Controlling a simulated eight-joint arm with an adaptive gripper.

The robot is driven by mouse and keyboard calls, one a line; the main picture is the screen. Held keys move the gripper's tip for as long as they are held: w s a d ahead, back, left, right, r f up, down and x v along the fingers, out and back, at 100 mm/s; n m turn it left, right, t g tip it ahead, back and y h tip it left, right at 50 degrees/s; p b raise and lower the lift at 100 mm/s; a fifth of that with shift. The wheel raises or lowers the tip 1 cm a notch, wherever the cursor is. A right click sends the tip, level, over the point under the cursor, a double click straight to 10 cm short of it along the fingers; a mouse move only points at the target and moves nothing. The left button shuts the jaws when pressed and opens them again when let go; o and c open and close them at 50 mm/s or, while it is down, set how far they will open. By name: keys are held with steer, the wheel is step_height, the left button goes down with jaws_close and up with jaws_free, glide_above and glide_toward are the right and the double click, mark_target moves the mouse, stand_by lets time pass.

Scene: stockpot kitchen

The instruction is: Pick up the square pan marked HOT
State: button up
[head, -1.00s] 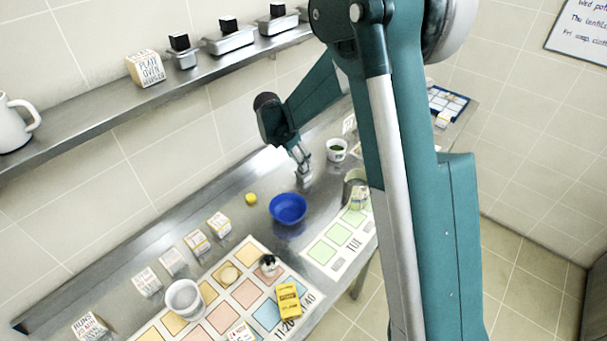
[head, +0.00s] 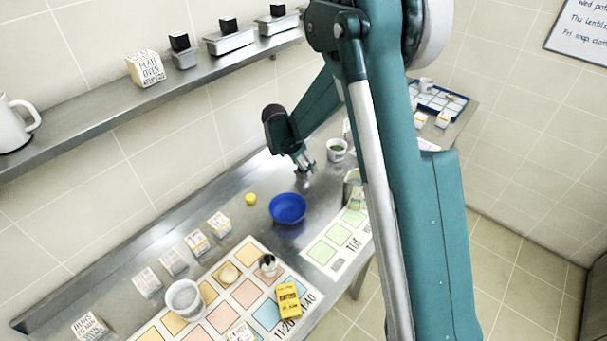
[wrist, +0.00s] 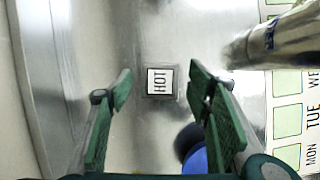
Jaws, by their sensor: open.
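The square pan marked HOT (wrist: 160,82) is small and grey, with a white label, and sits on the steel counter. In the wrist view it lies ahead, between the tips of my open fingers, nearer the left one. My gripper (wrist: 162,84) is open and empty, with clear gaps on both sides of the pan. In the head view my gripper (head: 306,166) hangs over the counter behind the blue bowl, and I cannot make out the pan there.
The blue bowl (head: 288,208) stands close to my gripper; its edge also shows in the wrist view (wrist: 196,160). A metal pot (wrist: 272,42) stands to the right in the wrist view. A white cup (head: 337,150) and a yellow piece (head: 251,200) are nearby. Colored-square mats lie in front.

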steer(key=shift+x, duration=0.8)
steer(key=c, duration=0.9)
